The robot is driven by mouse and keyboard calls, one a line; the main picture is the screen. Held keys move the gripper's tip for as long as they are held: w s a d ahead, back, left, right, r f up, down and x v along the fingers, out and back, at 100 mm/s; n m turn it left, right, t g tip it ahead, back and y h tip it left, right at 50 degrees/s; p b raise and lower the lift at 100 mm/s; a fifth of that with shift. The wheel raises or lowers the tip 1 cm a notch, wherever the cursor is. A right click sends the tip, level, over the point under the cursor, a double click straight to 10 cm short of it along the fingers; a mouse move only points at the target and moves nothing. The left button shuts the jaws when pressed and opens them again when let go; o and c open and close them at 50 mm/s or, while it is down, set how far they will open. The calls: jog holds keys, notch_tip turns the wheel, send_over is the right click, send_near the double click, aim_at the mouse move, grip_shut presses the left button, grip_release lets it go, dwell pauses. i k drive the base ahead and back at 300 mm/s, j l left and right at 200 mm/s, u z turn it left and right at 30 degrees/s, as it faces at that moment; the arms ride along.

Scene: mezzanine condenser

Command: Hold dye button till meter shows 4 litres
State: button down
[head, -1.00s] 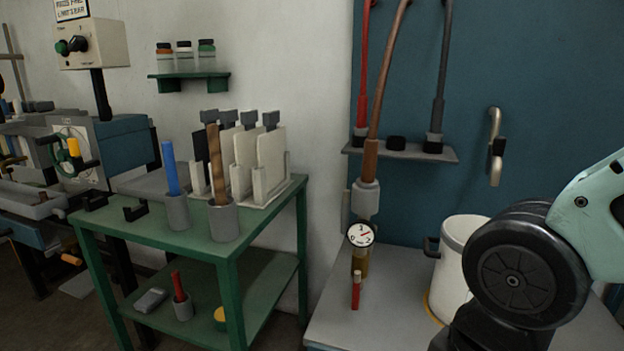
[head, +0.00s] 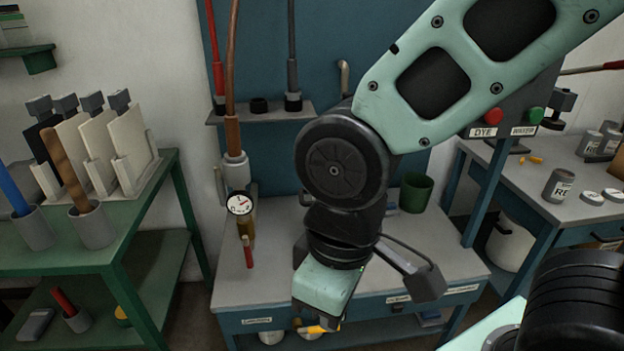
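The round white meter (head: 240,203) hangs at the left of the bench, below a hose fitting. Its needle is too small to read surely. The red button (head: 493,115) sits above a plate marked DYE (head: 484,132) on a dark panel at the upper right. A green button (head: 536,115) is beside it, above a plate that seems to read WATER. My arm crosses the middle of the view. The mint wrist end of my gripper (head: 325,285) points down in front of the bench, well left of and below the buttons. Its fingers are not clearly visible.
The grey bench (head: 265,280) has a red-handled valve (head: 248,252) at its left and a green tub (head: 416,192) at the back. A green cart (head: 60,250) stands left. A side table (head: 575,205) at right holds cans and discs.

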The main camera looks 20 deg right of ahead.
aim_at(494, 116)
jog(key=z, duration=1.3)
